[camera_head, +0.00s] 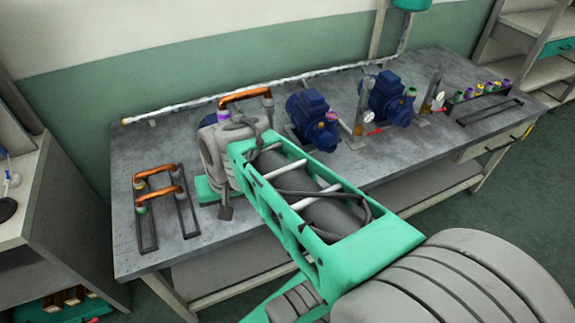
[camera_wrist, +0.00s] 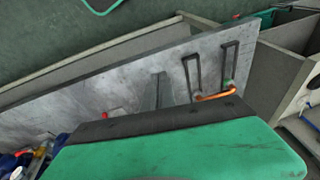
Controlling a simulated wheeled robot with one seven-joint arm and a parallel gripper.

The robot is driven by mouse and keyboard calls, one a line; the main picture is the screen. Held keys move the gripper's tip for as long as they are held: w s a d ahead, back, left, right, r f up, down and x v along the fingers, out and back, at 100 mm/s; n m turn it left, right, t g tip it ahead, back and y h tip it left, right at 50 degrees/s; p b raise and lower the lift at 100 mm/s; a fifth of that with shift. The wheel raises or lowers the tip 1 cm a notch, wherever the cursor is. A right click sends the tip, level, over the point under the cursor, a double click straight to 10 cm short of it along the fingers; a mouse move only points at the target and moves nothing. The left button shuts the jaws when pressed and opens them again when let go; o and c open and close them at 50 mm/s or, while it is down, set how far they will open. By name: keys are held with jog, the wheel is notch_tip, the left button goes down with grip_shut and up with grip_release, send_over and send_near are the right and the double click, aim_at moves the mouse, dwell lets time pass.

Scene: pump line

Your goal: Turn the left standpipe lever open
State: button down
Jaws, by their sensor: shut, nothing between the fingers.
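Two upright standpipes stand on the bench by the blue pumps. The left one of these (camera_head: 360,108) has a red lever (camera_head: 375,131) low at its side. The right one (camera_head: 436,88) also has red at its side. My gripper (camera_head: 225,212) is well left of them, pointing down over the bench, shut and empty. In the wrist view my grey fingers (camera_wrist: 160,90) show over bare bench. A small red part (camera_wrist: 105,115) pokes out past my dark gripper edge there; I cannot tell whether it is a lever. My arm hides part of the bench middle.
Black frames with copper pipes (camera_head: 160,190) lie left of my gripper. Blue pumps (camera_head: 312,120) and a curved copper pipe (camera_head: 245,95) stand behind my arm. A rack of fittings (camera_head: 482,88) is at the right. The bench front (camera_head: 190,250) is bare at left.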

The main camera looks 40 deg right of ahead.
jog(key=w+d+f+m+t+y, duration=0.1)
jog(key=w+d+f+m, duration=0.1)
jog(key=d+m, duration=0.6)
jog(key=w+d+f+m+y, duration=0.1)
jog(key=w+d+f+m, duration=0.1)
jog(key=d+m, duration=0.6)
jog(key=s+d+f+m+t, duration=0.2)
jog(key=s+d+m, duration=0.1)
jog(key=d+m, duration=0.4)
jog(key=s+d+f+m+t, duration=0.15)
jog(key=s+d+m, duration=0.3)
jog(key=d, duration=0.45)
jog(key=shift+m+t, duration=0.25)
jog(key=shift+m, duration=0.2)
jog(key=x, duration=1)
jog(key=shift+w+a+r, duration=0.2)
jog(key=shift+w+r, duration=0.1)
jog(key=shift+r, duration=0.05)
jog(key=w, duration=0.2)
jog(key=w+a, duration=0.1)
jog(key=w, duration=0.1)
jog(key=shift+f, duration=0.4)
jog(key=shift+a, duration=0.1)
